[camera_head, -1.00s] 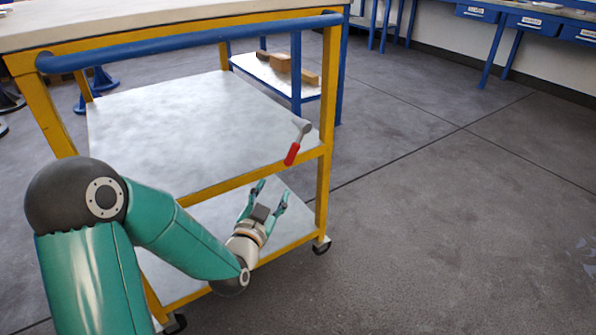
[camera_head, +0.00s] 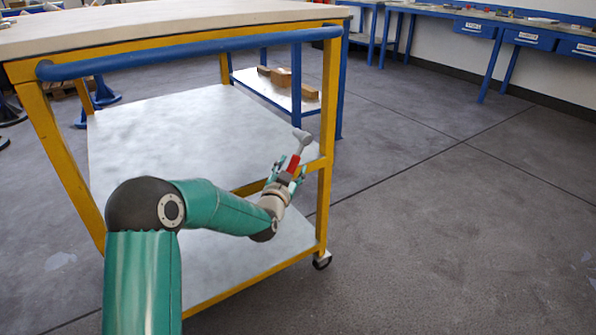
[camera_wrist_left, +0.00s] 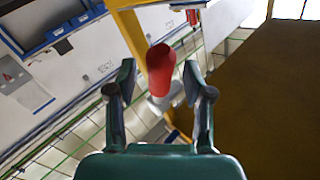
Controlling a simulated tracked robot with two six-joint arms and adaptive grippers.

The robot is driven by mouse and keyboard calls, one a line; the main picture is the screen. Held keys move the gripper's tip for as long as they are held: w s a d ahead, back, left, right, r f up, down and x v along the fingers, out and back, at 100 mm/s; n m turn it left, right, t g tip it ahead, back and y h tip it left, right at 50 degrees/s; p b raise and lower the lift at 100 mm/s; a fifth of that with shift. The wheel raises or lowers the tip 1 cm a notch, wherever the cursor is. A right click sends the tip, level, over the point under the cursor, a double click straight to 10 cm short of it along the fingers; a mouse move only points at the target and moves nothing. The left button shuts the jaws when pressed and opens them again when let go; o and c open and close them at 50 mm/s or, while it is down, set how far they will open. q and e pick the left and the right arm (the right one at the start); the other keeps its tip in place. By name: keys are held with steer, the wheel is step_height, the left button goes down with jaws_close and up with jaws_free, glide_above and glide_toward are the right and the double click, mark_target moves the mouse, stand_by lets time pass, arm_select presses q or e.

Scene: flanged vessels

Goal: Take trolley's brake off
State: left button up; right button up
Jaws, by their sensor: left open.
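The trolley (camera_head: 328,110) has a yellow frame, a blue push bar (camera_head: 190,46) and two grey shelves. Its brake lever is a grey arm (camera_head: 302,136) with a red handle (camera_head: 293,163), at the right corner post by the upper shelf. In the left wrist view the red handle (camera_wrist_left: 161,68) points toward the camera, between the fingers. My left gripper (camera_head: 288,174) is open with its fingers on either side of the handle's lower end; it also shows in the left wrist view (camera_wrist_left: 160,82). I cannot tell whether they touch it. My right gripper is not in view.
A caster (camera_head: 322,260) stands under the trolley's right corner. A blue-framed stand (camera_head: 297,90) with brown blocks is behind the trolley. Blue benches with drawers (camera_head: 528,38) line the back wall. The floor to the right is clear.

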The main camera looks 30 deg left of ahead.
arm_select(q)
steer(key=shift+w+a, duration=0.15)
steer(key=shift+w, duration=0.2)
steer(key=shift+c, duration=0.3)
jaws_close()
